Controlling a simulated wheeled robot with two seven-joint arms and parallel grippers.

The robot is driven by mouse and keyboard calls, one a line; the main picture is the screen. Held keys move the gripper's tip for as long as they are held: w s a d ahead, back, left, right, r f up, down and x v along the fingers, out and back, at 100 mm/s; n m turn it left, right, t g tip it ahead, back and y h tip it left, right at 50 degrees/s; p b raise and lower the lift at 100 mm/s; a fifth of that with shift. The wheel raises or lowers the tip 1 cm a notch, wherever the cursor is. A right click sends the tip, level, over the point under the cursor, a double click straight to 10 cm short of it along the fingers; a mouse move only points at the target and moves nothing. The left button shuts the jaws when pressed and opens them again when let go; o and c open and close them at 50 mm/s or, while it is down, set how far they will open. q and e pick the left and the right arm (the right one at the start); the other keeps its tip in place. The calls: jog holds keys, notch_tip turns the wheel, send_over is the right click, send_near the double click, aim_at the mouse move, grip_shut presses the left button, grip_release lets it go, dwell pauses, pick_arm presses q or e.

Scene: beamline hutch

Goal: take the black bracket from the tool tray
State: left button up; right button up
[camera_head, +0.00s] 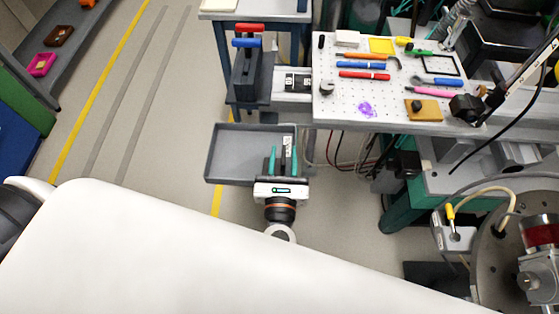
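A shallow grey tray (225,168), which I take to be the tool tray, stands out over the floor left of the bench. My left gripper (282,158) is over its right part, with two teal fingers pointing away from me and a clear gap between them. A small dark upright piece with pale marks (287,143) shows between the fingers, closer to the right one. It may be the black bracket, but its shape is partly hidden; I cannot tell whether the fingers touch it. The rest of the tray floor looks bare. My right gripper is not in view.
A white perforated board (340,105) with several coloured tools is behind and right of the tray. A dark rack (250,75) with red and blue handles stands behind it. Cables hang to the right. The floor (150,140) at left is clear.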

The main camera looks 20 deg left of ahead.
pick_arm(q)
grip_shut()
jog(key=shift+r, duration=0.1)
